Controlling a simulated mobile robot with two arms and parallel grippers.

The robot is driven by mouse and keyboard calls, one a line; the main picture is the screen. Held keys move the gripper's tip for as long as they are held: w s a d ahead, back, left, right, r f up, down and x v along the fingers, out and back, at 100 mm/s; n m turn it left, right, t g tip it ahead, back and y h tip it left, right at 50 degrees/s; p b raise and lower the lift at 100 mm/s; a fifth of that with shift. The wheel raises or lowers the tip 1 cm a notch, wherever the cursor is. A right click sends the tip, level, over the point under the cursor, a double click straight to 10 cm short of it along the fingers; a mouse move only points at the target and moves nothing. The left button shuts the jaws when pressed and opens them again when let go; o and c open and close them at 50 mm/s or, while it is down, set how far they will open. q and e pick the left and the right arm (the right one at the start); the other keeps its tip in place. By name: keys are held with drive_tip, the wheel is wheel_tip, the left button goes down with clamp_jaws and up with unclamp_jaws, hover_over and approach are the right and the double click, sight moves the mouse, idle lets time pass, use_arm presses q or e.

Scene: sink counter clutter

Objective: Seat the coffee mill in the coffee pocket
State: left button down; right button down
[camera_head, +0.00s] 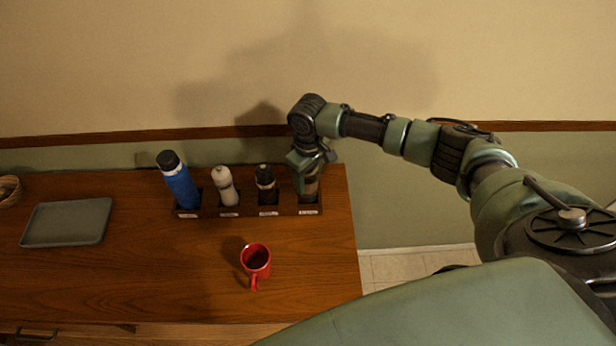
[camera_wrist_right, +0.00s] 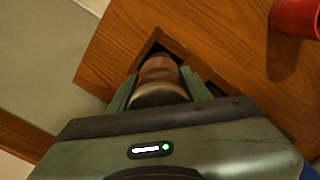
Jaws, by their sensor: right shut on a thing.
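The coffee mill (camera_head: 311,188) is a brown wooden, turned piece at the right end of a dark wooden rack (camera_head: 249,212) with labelled pockets. My right gripper (camera_head: 309,176) is shut around its upper part from above. In the right wrist view the mill (camera_wrist_right: 159,78) stands between the two green fingers (camera_wrist_right: 157,90), its far end at the mouth of the end pocket (camera_wrist_right: 160,42). It looks roughly upright. How deep it sits, and whether it touches the pocket floor, is hidden. My left gripper is not in view.
A blue bottle (camera_head: 181,188), a pale mill (camera_head: 225,187) and a dark bottle (camera_head: 265,180) stand in the other pockets. A red mug (camera_head: 256,260) is in front of the rack. A grey tray (camera_head: 66,222) and a basket (camera_head: 8,189) are at the left. The counter ends just right of the rack.

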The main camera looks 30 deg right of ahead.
drive_tip(key=shift+f+b, duration=0.4)
drive_tip(key=shift+f, duration=0.65)
drive_tip(key=c, duration=0.6)
unclamp_jaws()
wheel_tip(320, 180, up, 7)
drive_tip(key=shift+f+b, duration=0.2)
drive_tip(key=shift+b, duration=0.8)
drive_tip(key=shift+r, duration=0.65)
